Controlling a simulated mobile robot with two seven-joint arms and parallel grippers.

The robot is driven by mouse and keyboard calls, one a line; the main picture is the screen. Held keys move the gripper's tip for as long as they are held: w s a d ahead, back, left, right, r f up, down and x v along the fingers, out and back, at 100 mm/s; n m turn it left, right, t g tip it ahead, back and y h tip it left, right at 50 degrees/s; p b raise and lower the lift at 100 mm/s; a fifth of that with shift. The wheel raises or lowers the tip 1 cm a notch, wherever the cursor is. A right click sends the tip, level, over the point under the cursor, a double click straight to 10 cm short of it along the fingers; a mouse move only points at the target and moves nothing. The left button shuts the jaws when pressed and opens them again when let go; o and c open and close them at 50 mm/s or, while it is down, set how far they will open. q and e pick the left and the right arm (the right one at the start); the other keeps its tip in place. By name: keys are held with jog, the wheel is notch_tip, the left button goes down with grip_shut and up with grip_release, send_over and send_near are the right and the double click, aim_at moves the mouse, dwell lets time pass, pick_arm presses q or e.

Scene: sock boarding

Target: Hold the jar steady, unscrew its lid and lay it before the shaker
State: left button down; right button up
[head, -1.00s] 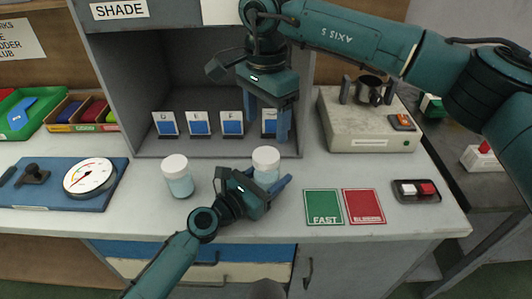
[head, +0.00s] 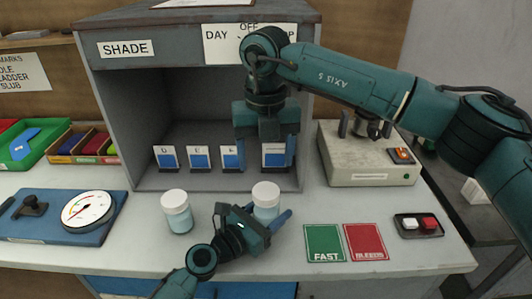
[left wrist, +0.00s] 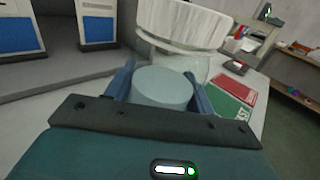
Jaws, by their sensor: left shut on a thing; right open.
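A jar (head: 266,209) of pale blue contents stands on the bench with its white lid (head: 266,190) on. My left gripper (head: 267,216) is shut around its body from the front. In the left wrist view the jar (left wrist: 165,88) sits between the two fingers, with the lid (left wrist: 180,22) above them. My right gripper (head: 266,152) is open and empty, pointing down above and behind the lid, apart from it. The shaker (head: 367,160) is the beige box at the right, with a dark metal cup clamped on its back part.
A second white-lidded jar (head: 177,212) stands to the left. The grey shade cabinet (head: 120,120) with several blue cards is behind. Green (head: 324,243) and red (head: 366,242) mats and a button box (head: 418,225) lie at the right. A dial gauge (head: 88,210) is at left.

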aim_at(266, 190)
jog(key=m, duration=0.4)
jog(key=shift+m, duration=0.3)
jog(key=m, duration=1)
jog(key=shift+m, duration=0.3)
jog(key=m, duration=0.4)
jog(key=shift+m, duration=0.3)
jog(key=shift+f, duration=4)
